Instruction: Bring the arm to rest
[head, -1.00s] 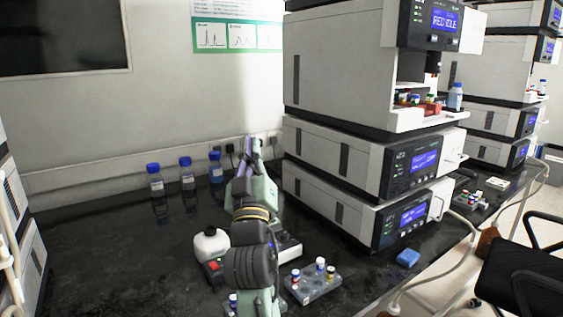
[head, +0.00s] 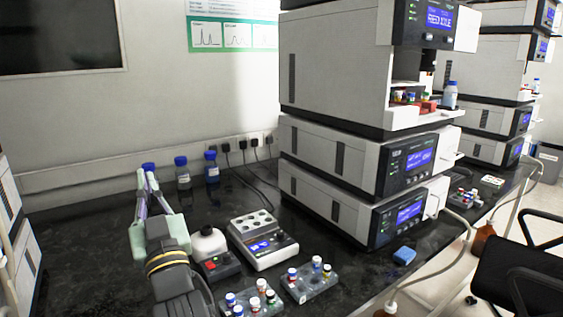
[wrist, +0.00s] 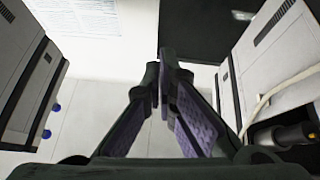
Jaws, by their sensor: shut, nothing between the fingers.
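My gripper (head: 148,178) is raised over the left part of the dark bench in the head view, in front of the blue-capped bottles. Its fingers point up and away. In the wrist view my gripper (wrist: 167,70) shows its purple-padded fingers with the tips together and nothing between them. One blue-capped bottle is mostly hidden behind the fingers.
Blue-capped bottles (head: 182,173) stand by the wall. A white block device (head: 262,240), a white-topped mixer (head: 210,245) and vial racks (head: 308,283) lie right of my arm. The instrument stack (head: 350,160) rises further right. The bench's left part (head: 80,250) is clear.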

